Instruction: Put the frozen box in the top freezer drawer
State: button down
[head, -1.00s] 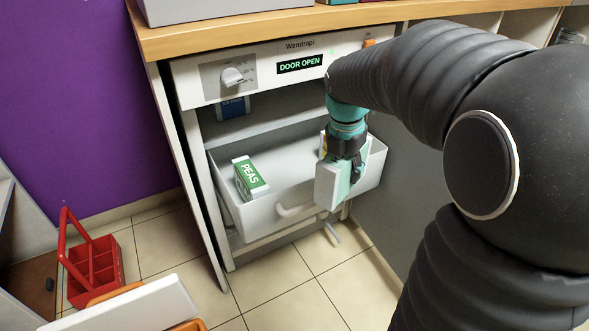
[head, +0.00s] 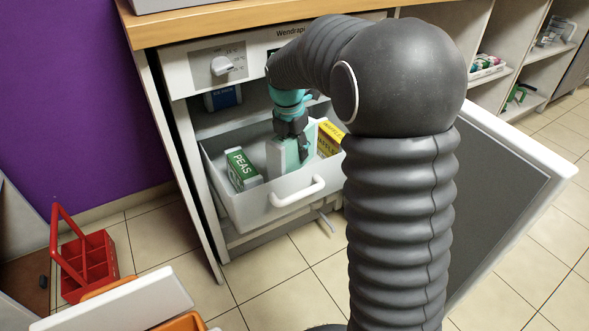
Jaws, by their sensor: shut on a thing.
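The freezer's pulled-out white drawer (head: 255,207) has an open top and a white handle (head: 298,192) on its front. My gripper (head: 291,140) points down over the middle of this drawer and is shut on a pale white and teal box (head: 279,158), the frozen box. The box is upright, with its lower part below the drawer's front rim; I cannot tell whether it touches the drawer floor. A green and white PEAS box (head: 242,168) is in the drawer to its left. A yellow box (head: 329,138) is in the drawer to its right.
The open freezer door (head: 515,185) stands at the right, partly behind my arm. A blue box (head: 222,97) lies on the shelf above the drawer. A red caddy (head: 88,262) is on the floor at the left. The wooden counter (head: 190,27) overhangs the freezer.

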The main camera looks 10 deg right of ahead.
jog(key=shift+f+b, duration=0.5)
jog(key=shift+f, duration=3)
jog(key=shift+f, duration=0.6)
jog(key=c, duration=0.5)
grip_release()
